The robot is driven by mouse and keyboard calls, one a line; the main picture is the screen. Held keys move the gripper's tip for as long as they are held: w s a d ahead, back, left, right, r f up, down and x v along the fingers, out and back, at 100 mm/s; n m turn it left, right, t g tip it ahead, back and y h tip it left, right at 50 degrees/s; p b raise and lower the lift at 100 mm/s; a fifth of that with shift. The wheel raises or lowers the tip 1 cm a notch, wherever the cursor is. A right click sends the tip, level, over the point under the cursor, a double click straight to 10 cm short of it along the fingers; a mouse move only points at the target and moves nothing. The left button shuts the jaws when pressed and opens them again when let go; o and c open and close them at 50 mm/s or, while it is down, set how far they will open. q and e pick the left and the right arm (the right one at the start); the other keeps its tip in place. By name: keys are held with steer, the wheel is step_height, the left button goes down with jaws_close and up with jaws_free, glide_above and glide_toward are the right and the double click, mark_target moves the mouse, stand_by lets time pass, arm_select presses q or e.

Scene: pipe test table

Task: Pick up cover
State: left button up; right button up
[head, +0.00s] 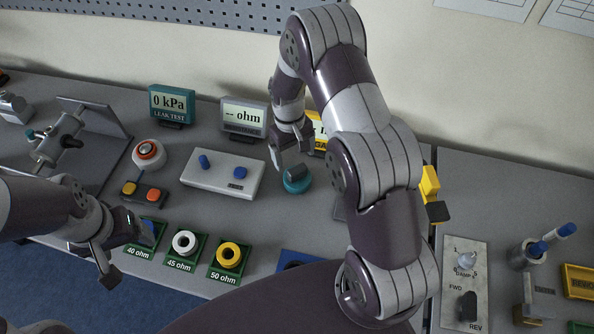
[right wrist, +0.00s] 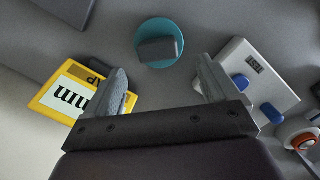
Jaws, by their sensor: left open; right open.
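The likely cover (head: 297,182) is a round teal piece with a dark grey block-shaped top, sitting on the grey table near the middle of the head view. It also shows in the right wrist view (right wrist: 176,62), beyond and between the fingertips. My right gripper (head: 290,150) is open and empty, close to the cover; its two fingers are apart and not visibly touching it. My left gripper (head: 129,258) is open at the lower left, near the blue ring on the 40 ohm plate, well away from the cover.
A white box with blue knobs (head: 222,177) stands left of the cover. A yellow meter (head: 319,127) and an ohm display (head: 244,117) stand behind it. White (head: 184,243) and yellow (head: 229,255) rings sit on green plates in front. Bare table surrounds the cover.

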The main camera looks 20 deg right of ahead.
mark_target(297, 169)
steer(key=shift+s+d+f+p, duration=0.1)
steer(key=shift+d+f+p, duration=0.1)
steer(key=shift+f, duration=0.3)
steer(key=shift+s+d+f+p, duration=0.1)
steer(key=shift+d+f+p, duration=0.1)
steer(key=shift+f, duration=0.3)
steer(key=f, duration=0.1)
steer(key=f+p, duration=0.1)
steer(key=s+f, duration=0.1)
steer(key=f, duration=0.1)
steer(key=shift+a+p, duration=0.25)
steer(key=shift+p, duration=0.05)
steer(key=shift+f, duration=0.25)
steer(key=shift+d, duration=0.1)
steer(key=c, duration=0.6)
arm_select(q)
steer(key=r, duration=0.2)
steer(key=shift+w+d+r, duration=0.1)
steer(key=shift+d+r, duration=0.1)
steer(key=shift+r, duration=0.15)
arm_select(e)
steer(key=c, duration=0.5)
